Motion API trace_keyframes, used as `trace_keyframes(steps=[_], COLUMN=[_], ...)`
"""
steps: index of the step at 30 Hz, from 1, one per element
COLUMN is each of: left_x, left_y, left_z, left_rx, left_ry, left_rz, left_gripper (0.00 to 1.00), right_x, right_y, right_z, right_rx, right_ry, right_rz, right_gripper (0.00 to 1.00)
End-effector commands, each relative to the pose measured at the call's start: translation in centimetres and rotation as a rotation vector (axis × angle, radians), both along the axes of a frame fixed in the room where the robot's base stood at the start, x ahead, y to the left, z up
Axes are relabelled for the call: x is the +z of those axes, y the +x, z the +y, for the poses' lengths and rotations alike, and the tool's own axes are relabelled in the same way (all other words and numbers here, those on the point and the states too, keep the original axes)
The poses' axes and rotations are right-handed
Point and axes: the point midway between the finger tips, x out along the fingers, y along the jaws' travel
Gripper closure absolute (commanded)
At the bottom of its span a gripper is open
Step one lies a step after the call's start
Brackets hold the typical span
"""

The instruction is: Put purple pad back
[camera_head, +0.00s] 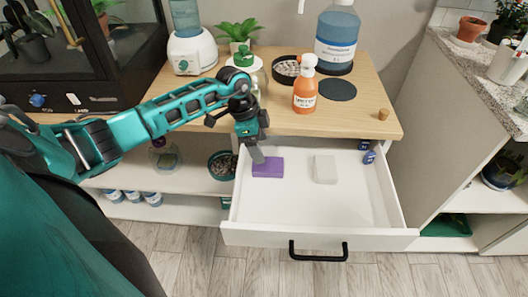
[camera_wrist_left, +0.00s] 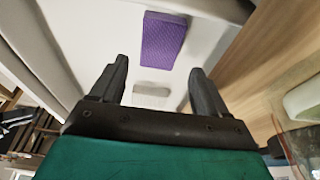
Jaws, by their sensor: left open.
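The purple pad (camera_head: 268,167) lies flat in the left part of the open white drawer (camera_head: 310,218). It also shows in the left wrist view (camera_wrist_left: 163,40), beyond the fingertips. My left gripper (camera_head: 257,157) is over the drawer's left back part, just above and behind the pad. In the left wrist view the left gripper (camera_wrist_left: 160,85) has its two fingers wide apart with nothing between them. I cannot tell from the frames whether a finger touches the pad. My right gripper is in neither view.
A white block (camera_head: 325,169) lies right of the pad, and small blue bottles (camera_head: 369,155) stand in the drawer's back right corner. The drawer's front half is clear. An orange spray bottle (camera_head: 305,92) and a large blue bottle (camera_head: 337,40) stand on the wooden top (camera_head: 375,112).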

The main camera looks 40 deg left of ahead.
Motion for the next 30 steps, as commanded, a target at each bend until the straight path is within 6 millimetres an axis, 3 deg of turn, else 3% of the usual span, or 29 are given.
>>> trace_keyframes(steps=[3, 9, 30], left_x=[2.3, 4.0, 4.2], left_y=[-0.3, -0.6, -0.6], left_z=[0.6, 1.0, 1.0], left_rx=[0.001, 0.000, 0.001], left_ry=[0.002, 0.001, -0.001], left_rz=[-0.002, 0.000, 0.000], left_gripper=[0.25, 0.25, 0.25], right_x=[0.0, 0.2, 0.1], right_y=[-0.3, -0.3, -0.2], right_z=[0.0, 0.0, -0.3], right_rx=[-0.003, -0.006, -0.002], right_ry=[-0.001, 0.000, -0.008], right_rz=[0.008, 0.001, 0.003], right_gripper=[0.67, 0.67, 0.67])
